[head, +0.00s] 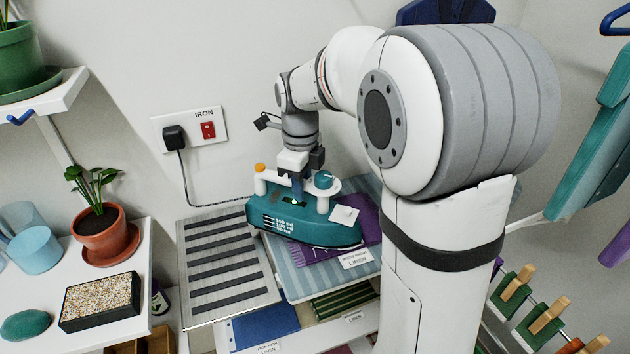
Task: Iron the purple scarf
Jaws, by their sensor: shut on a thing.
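A teal iron (305,226) with a white top sits over the striped ironing surface (290,276), above or on the purple scarf (365,224). Part of the scarf is hidden under the iron and behind my arm. My gripper (297,184) is shut on the iron's handle from above. I cannot tell whether the iron's sole touches the scarf. A label reading "LINEN" (356,259) lies at the scarf's front edge.
A grey slatted rest (223,256) is clear, left of the ironing surface. A cord runs from the iron to a wall plug (174,138) beside a red switch (208,130). A potted plant (101,228) and a seed-topped block (100,301) stand on the left shelf.

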